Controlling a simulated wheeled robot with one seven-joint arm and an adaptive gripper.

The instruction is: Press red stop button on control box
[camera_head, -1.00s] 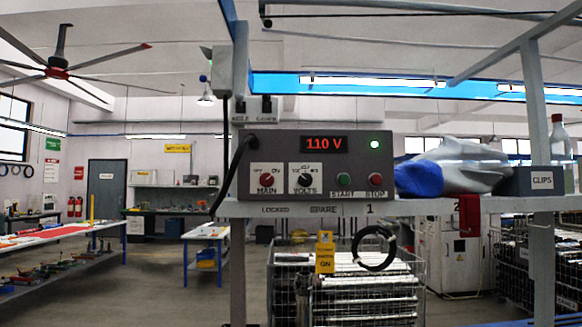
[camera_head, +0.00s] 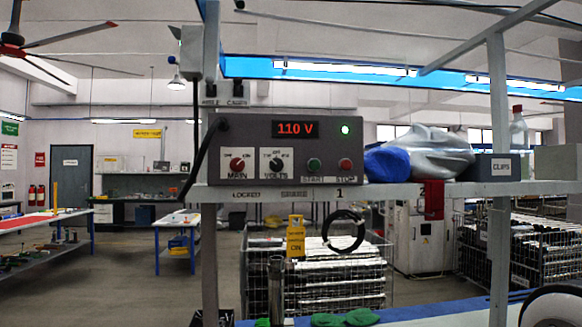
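The grey control box (camera_head: 285,140) stands on a grey shelf at the middle of the head view. Its red stop button (camera_head: 345,165) is at the lower right of the front face, above the STOP label. The green start button (camera_head: 313,165) is just left of it. The display (camera_head: 295,128) reads 110 V in red, and a green lamp (camera_head: 345,129) is lit at the upper right. The MAIN knob is red and the VOLTS knob is black. My gripper does not show in this view.
A blue and silver cloth bundle (camera_head: 418,157) lies right of the box, beside a CLIPS box (camera_head: 500,167) and a clear bottle (camera_head: 518,133). A black ring (camera_head: 343,231) and a yellow tag (camera_head: 296,236) hang below the shelf (camera_head: 400,193). Upright posts flank the shelf.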

